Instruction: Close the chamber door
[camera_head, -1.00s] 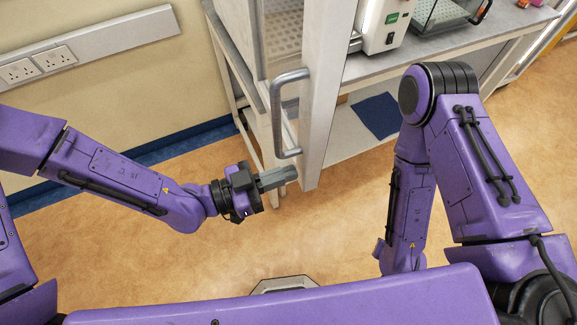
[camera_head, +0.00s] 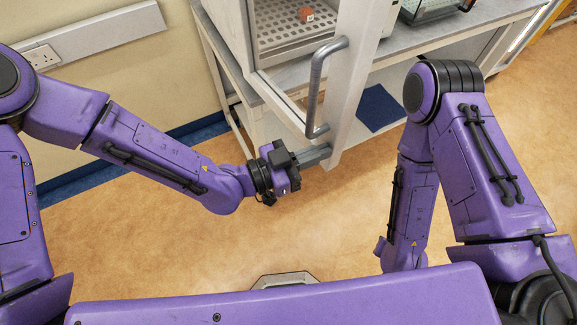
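The chamber (camera_head: 247,45) stands on the bench at the top middle, its front open. Its door (camera_head: 358,75) stands swung out toward me, with a grey bar handle (camera_head: 316,90) on it. Inside, a small orange-red object (camera_head: 306,14) sits on a perforated shelf (camera_head: 285,38). My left gripper (camera_head: 322,153) is at the door's lower end, just below the handle. Its grey fingers look together, with nothing seen between them. Whether they touch the door, I cannot tell. My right arm hangs at the right; its gripper is out of sight.
The bench (camera_head: 418,48) runs right of the chamber, with a glass-sided device (camera_head: 432,8) on it. A wall socket (camera_head: 43,57) is at the left. The floor (camera_head: 235,240) between my arms is clear.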

